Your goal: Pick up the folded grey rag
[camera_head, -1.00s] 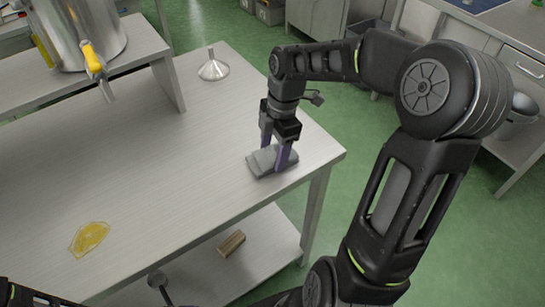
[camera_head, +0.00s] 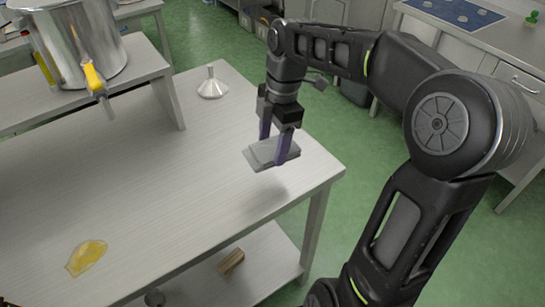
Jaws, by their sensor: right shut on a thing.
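The folded grey rag (camera_head: 262,156) is in the camera_head view, right of the middle, near the right end of the worktable. My right gripper (camera_head: 273,152) points down and is shut on the rag, one finger on each side of it. The rag is held above the tabletop, with a soft shadow on the table below it. My left gripper does not show.
A steel vat with a yellow-handled tap (camera_head: 94,78) stands on a raised shelf. A wooden block (camera_head: 231,262) lies on the lower shelf.

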